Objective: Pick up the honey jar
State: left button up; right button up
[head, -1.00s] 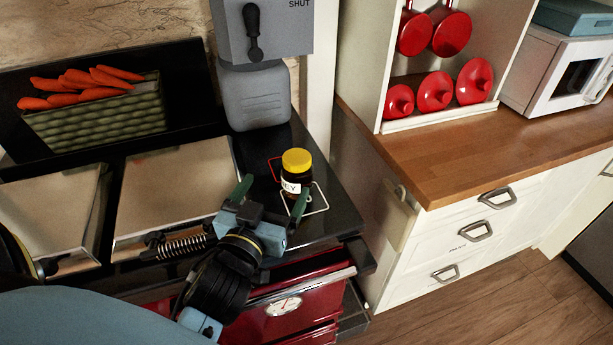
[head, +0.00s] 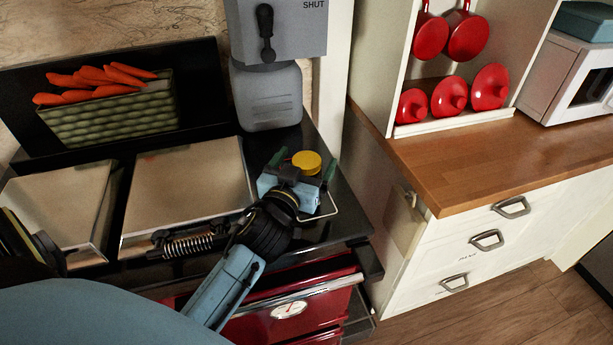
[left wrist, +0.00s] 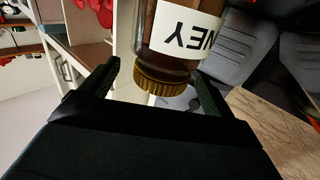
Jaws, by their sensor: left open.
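The honey jar (head: 307,162) stands on the black stove top, its yellow lid showing above my left gripper (head: 303,163). Most of its body is hidden behind the gripper in the head view. In the left wrist view the jar (left wrist: 178,45) appears upside down, with its white label and gold lid between the two fingers. My left gripper (left wrist: 155,85) is open, with one finger on each side of the jar and visible gaps. My right gripper is not in view.
A grey container (head: 267,97) stands behind the jar. A shut hob lid (head: 190,185) lies to the left, with a carrot basket (head: 112,118) behind it. A wooden counter (head: 470,160) is to the right, across a gap.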

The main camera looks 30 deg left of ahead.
pick_arm(q)
jog(key=shift+x, duration=1.45)
jog(key=c, duration=1.5)
notch_tip(320, 180, up, 10)
jog(key=p, duration=0.2)
jog(key=shift+p, duration=0.3)
